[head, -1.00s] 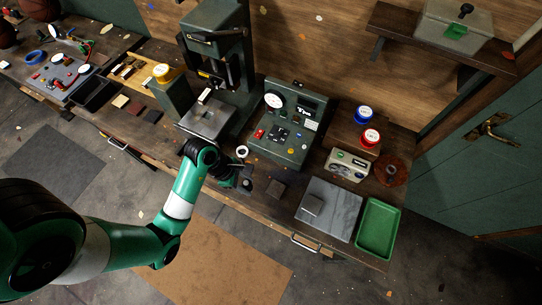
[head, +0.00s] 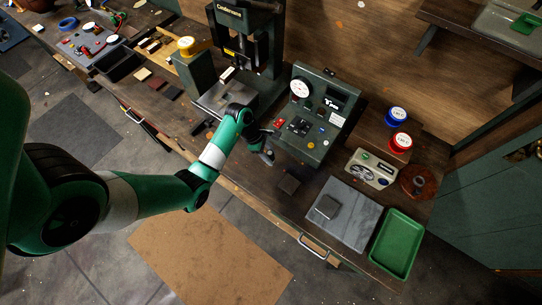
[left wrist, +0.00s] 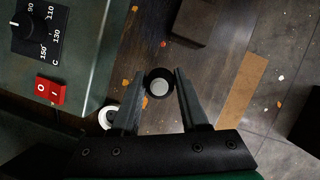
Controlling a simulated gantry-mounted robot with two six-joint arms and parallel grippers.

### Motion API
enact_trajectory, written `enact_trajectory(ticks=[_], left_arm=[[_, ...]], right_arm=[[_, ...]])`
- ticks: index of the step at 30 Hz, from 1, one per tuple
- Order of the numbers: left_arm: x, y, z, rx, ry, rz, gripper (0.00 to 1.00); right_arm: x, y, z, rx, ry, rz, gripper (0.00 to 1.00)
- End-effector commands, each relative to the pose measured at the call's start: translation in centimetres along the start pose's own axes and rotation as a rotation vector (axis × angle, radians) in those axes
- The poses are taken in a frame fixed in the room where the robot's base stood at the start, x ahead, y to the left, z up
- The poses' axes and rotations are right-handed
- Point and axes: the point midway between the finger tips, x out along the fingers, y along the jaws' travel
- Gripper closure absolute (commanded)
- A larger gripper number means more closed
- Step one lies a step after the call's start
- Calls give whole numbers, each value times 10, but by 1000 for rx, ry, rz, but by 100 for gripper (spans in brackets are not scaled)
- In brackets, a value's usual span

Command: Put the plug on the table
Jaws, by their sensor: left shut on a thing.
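My left gripper (head: 267,148) is in front of the lower left corner of the green control box (head: 312,118), over the workbench. In the left wrist view its two dark fingers (left wrist: 160,80) are shut on a black round piece with a pale grey face (left wrist: 159,85), which looks like the plug. In the head view the held piece is small and mostly hidden by the gripper. The dark wooden table (head: 259,183) is below; the gap under the piece is hard to judge. My right gripper is not in view.
A white ring (left wrist: 108,118) lies beside the left finger in the wrist view. A dark block (head: 290,183) lies close by on the bench. A grey slab (head: 355,218) and green tray (head: 397,243) stand right. A press (head: 243,55) stands behind.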

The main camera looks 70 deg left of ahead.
Motion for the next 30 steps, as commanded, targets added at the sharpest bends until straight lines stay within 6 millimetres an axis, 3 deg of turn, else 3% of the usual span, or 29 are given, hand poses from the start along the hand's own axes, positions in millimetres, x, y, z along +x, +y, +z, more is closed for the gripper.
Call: enact_trajectory(ticks=[7, 13, 24, 25, 30], left_arm=[[11, 9, -3, 1, -1, 1, 100], [40, 11, -15, 0, 0, -1, 100], [44, 11, -16, 0, 0, 0, 100], [44, 11, -16, 0, 0, 0, 54], [43, 11, -16, 0, 0, 0, 26]], right_arm=[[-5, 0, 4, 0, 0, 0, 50], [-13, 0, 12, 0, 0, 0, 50], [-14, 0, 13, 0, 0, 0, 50], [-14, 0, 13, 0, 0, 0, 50], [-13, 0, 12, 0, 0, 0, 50]])
